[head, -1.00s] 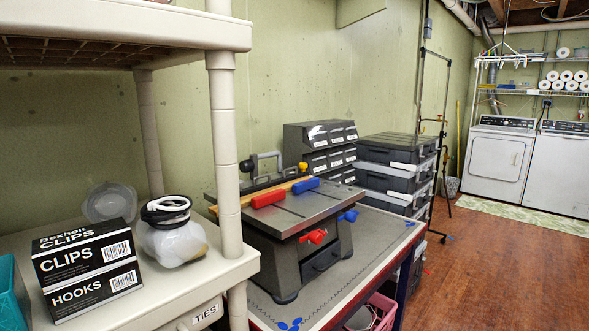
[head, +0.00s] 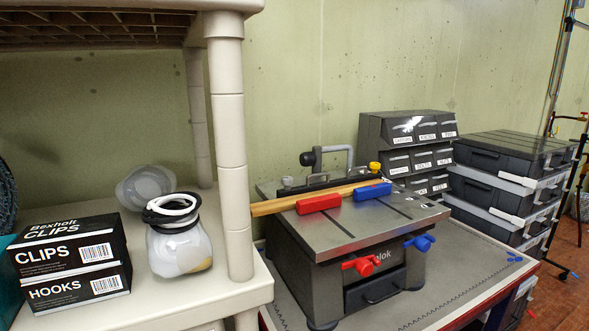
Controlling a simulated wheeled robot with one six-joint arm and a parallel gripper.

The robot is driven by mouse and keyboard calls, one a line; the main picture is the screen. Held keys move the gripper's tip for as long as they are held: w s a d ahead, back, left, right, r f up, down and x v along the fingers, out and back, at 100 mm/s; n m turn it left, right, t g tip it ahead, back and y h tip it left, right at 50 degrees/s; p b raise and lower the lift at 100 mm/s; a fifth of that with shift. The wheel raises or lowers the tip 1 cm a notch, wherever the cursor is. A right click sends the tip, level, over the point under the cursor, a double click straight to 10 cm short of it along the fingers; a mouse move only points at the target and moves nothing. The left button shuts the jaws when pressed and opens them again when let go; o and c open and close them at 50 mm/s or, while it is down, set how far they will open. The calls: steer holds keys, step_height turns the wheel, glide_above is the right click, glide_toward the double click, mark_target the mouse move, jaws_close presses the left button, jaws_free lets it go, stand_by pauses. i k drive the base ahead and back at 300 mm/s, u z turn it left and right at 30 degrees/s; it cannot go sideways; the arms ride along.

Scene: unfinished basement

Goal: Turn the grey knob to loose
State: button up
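A small table machine (head: 345,240) with a metal top stands on the workbench. At its back, a bent light-grey bar (head: 342,150) rises behind the dark fence, with a dark grey or black round knob (head: 308,158) at its left end. This is the only greyish knob I can make out; its setting is too small to tell. A yellow knob (head: 375,167) sits at the fence's right end. A red knob (head: 363,265) and a blue knob (head: 420,243) are on the machine's front. My gripper is not in view.
A beige shelf (head: 225,290) with a thick post (head: 230,160) stands at left, near the machine's left side. It holds black boxes (head: 70,260) and a jar (head: 180,240). Drawer bins (head: 405,130) and stacked cases (head: 510,190) stand behind and right. Bare bench (head: 480,255) shows at right.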

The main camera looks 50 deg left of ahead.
mark_target(286, 182)
steer(key=u, duration=0.7)
steer(key=i, duration=0.85)
steer(key=u, duration=0.9)
